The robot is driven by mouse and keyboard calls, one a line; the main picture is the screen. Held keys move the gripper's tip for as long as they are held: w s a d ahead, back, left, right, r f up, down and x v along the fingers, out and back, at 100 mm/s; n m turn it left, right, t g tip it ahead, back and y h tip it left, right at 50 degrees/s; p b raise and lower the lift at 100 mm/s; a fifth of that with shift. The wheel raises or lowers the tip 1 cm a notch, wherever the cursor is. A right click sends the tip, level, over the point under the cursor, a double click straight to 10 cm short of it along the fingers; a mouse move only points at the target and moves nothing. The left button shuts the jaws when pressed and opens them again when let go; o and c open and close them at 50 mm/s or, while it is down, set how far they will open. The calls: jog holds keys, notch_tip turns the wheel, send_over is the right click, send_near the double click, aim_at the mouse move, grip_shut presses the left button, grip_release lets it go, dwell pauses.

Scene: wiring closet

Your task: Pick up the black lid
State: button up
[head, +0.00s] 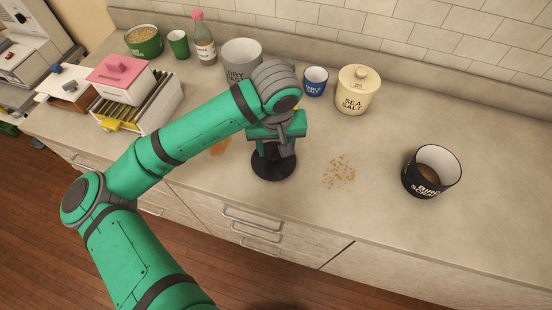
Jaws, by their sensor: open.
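The black lid (274,171) lies flat near the front edge of the counter, in the middle of the head view. It is round and dark. My gripper (272,149) points down right over the lid, with its fingers spread. The fingers and the wrist hide the upper middle of the lid. I cannot tell whether the fingers touch it.
A black and white "BIRD SCRAPS" pot (432,172) stands open at the right. Crumbs (339,170) lie right of the lid. A "SEA SALT" jar (357,91), blue cup (315,81) and large grey pot (241,58) stand behind. A box with a pink-lidded dish (118,75) is left.

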aim_at(273, 156)
jog(key=shift+w+a+f, duration=0.1)
jog(key=shift+a+f, duration=0.1)
jog(key=shift+f, duration=0.55)
jog(key=shift+a+f, duration=0.15)
jog(key=shift+f, duration=0.6)
jog(key=shift+d, duration=0.1)
grip_shut()
jog(key=shift+r, duration=0.1)
